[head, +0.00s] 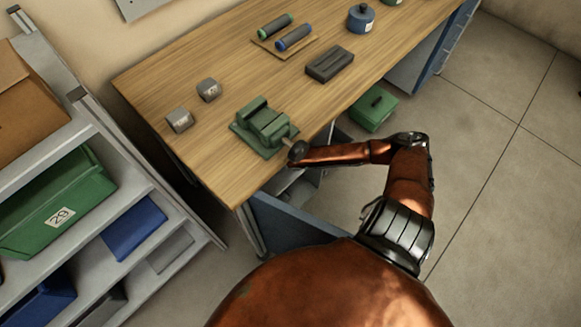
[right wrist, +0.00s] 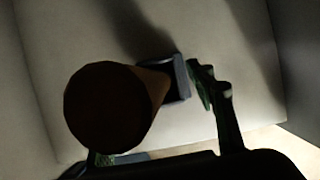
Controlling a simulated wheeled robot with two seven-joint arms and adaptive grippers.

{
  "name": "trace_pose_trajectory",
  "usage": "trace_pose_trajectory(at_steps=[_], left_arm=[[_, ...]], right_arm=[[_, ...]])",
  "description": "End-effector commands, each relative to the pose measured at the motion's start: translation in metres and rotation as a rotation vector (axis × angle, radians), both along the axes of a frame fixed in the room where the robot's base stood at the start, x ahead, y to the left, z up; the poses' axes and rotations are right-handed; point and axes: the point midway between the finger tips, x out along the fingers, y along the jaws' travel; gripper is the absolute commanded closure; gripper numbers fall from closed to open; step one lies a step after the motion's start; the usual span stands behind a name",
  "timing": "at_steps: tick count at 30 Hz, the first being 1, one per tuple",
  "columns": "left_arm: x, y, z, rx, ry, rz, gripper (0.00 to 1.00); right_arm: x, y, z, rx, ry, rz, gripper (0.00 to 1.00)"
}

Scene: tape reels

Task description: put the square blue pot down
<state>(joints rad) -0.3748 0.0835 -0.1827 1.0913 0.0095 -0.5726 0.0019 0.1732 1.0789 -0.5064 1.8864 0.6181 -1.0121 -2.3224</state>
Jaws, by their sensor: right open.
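In the right wrist view, my right gripper (right wrist: 172,92) is open; one finger shows at the right, the other is mostly hidden. A brown tapered piece (right wrist: 105,108) fills the left middle of that view. Beyond its narrow end is a small dark blue-grey squarish thing (right wrist: 181,78), close to the right finger; I cannot tell whether it is the square blue pot or whether they touch. In the head view my right arm ends by the bench's front edge, beside the green vise, and its fingers cannot be made out. A blue pot (head: 361,19) with a knob stands at the bench's far end, looking round. My left gripper is out of view.
The wooden bench (head: 215,150) holds the green vise (head: 263,127), two grey blocks (head: 180,120), a tray of rollers (head: 268,44) and a dark grey block (head: 330,65). A green box (head: 373,109) is beside the bench. A shelf rack (head: 165,205) is at left.

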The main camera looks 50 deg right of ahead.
Motion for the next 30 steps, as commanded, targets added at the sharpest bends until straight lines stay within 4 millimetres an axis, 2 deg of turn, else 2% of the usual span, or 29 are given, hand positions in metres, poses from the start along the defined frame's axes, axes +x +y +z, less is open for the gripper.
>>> trace_pose_trajectory(at_steps=[1, 4, 12, 18, 24, 30], left_arm=[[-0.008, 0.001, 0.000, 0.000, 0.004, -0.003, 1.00], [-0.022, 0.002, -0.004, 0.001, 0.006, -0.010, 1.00], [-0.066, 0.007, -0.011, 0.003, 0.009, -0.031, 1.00], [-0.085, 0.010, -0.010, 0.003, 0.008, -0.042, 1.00], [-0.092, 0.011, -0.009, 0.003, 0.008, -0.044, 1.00], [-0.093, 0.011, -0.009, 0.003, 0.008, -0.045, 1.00]], right_arm=[[-0.002, 0.000, 0.010, -0.002, -0.003, 0.001, 0.50], [-0.010, 0.001, 0.024, -0.002, -0.001, 0.002, 0.50], [-0.075, 0.008, 0.020, 0.000, 0.004, 0.002, 0.50], [-0.110, 0.012, 0.019, 0.000, 0.002, 0.001, 0.50], [-0.125, 0.014, 0.018, 0.001, 0.000, 0.001, 0.50], [-0.127, 0.014, 0.017, 0.001, 0.000, 0.000, 0.50]])
